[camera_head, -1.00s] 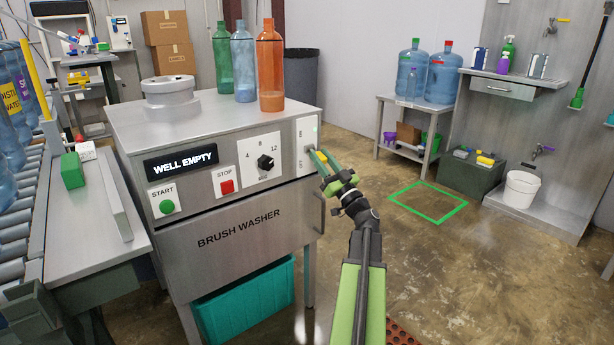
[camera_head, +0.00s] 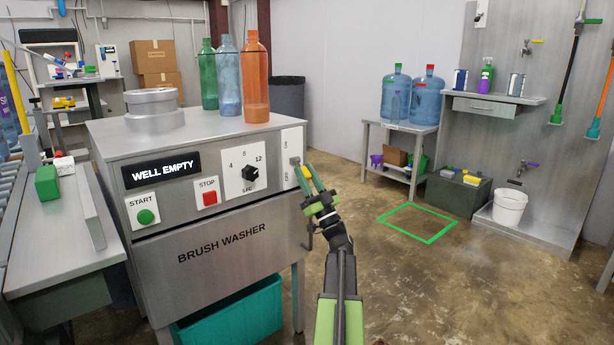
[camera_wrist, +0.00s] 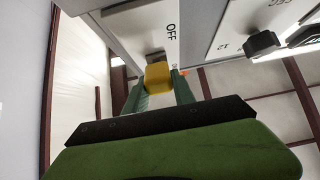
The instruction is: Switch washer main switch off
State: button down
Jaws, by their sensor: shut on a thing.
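The brush washer (camera_head: 200,200) stands left of centre, its display reading WELL EMPTY. Its main switch plate (camera_head: 290,140) is a pale upright strip at the right end of the front panel, with OFF at its lower end. The plate also shows in the wrist view (camera_wrist: 158,22), seen upside down. A grey lever base (camera_head: 294,161) sticks out of it. My gripper (camera_head: 308,178) reaches up to it from below right. In the wrist view its green fingers are shut on the yellow switch tip (camera_wrist: 158,76), close to the plate. The lever's exact position is hard to tell.
A dial (camera_head: 250,172), STOP button (camera_head: 210,198) and START button (camera_head: 145,216) lie left of the switch. Several bottles, including an orange one (camera_head: 256,80), stand on the washer. A teal bin (camera_head: 230,315) sits underneath. Floor to the right, around a green square outline (camera_head: 430,241), is clear.

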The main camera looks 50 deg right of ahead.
jog(key=c, duration=1)
grip_release()
jog(key=shift+w, duration=0.1)
jog(key=shift+c, duration=0.2)
jog(key=shift+f, duration=0.15)
jog(key=b+v, duration=0.9)
jog(key=v, duration=0.3)
